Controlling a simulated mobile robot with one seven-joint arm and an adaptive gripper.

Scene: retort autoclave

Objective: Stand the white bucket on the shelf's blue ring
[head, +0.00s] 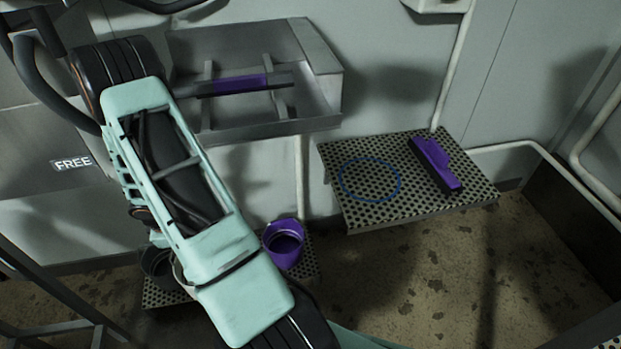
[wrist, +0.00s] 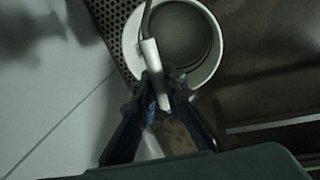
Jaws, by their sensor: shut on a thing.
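The white bucket (wrist: 131,42) shows in the wrist view from above, with its round rim and hollow inside. My gripper (wrist: 156,82) is shut on the bucket's handle, at its white grip (wrist: 150,58). The bucket overlaps a perforated plate's edge in that view; I cannot tell whether it touches it. In the head view my arm hides my gripper and most or all of the bucket. The blue ring (head: 343,186) lies bare on the left part of the perforated shelf (head: 415,203), right of my arm.
A purple squeegee (head: 437,165) lies on the shelf, right of the ring. A purple bucket (head: 283,243) and a dark bucket (head: 153,268) stand on a lower perforated platform (head: 308,268). A metal wall tray (head: 320,75) holds a purple-and-dark tool (head: 235,86). A pipe (head: 452,70) runs behind the shelf.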

